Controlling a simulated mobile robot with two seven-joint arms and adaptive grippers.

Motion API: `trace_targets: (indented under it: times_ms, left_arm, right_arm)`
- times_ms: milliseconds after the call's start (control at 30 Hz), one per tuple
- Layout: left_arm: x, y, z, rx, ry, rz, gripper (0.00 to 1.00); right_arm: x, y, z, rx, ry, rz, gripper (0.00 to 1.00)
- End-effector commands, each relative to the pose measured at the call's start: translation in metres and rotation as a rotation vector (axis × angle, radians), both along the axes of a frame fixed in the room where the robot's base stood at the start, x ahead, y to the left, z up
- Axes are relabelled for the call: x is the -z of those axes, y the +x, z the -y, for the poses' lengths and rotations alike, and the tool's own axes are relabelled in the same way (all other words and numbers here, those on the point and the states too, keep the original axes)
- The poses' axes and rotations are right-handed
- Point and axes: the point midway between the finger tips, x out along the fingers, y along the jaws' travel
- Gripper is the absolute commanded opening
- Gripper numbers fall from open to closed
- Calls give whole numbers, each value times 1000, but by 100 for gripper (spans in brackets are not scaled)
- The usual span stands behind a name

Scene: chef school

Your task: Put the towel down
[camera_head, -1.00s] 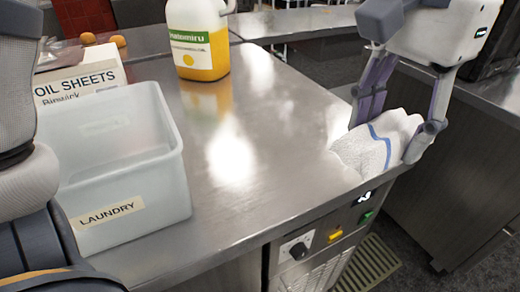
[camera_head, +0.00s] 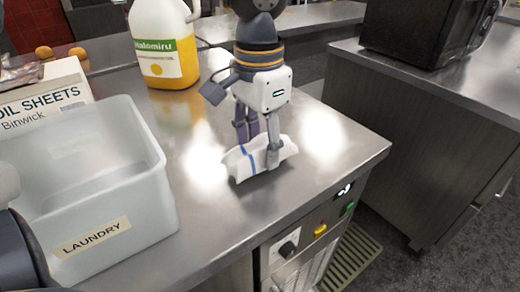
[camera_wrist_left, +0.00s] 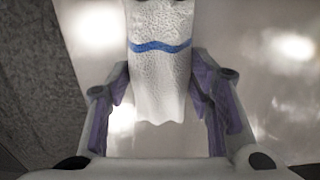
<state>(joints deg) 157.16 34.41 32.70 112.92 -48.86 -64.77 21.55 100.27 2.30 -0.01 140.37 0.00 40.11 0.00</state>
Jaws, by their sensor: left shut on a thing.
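The towel (camera_head: 242,163) is white with a blue stripe and is bunched in my left gripper (camera_head: 257,150). It is at or just above the steel counter near the middle of the head view; I cannot tell whether it touches. The gripper points down and is shut on the towel, which hides part of its fingers. In the left wrist view the towel (camera_wrist_left: 160,85) hangs between the purple-sided fingers of the gripper (camera_wrist_left: 158,105), its blue stripe running across. My right gripper is not in view.
A translucent bin labelled LAUNDRY (camera_head: 150,215) stands on the counter (camera_head: 225,225) left of the towel. Behind are a yellow-filled jug (camera_head: 165,50) and a foil sheets box (camera_head: 50,90). Bare counter lies in front and right of the towel. A dark appliance (camera_head: 420,30) stands on another counter.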

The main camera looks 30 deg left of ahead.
Motion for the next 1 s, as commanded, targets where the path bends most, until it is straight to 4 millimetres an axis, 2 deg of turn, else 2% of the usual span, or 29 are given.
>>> trace_targets:
  times_ms: [100,467,500,567,867,1000]
  left_arm:
    - [16,-1,1,1,0,-2,25]
    - [21,0,1,0,0,0,25]
    - [21,0,1,0,0,0,55]
    - [21,0,1,0,0,0,68]
    - [20,0,1,0,0,1,68]
    - [0,1,1,-2,1,6,68]
  right_arm:
    - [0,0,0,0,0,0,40]
    - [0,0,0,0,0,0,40]
    - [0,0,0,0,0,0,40]
    - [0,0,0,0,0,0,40]
    - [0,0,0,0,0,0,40]
    - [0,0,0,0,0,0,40]
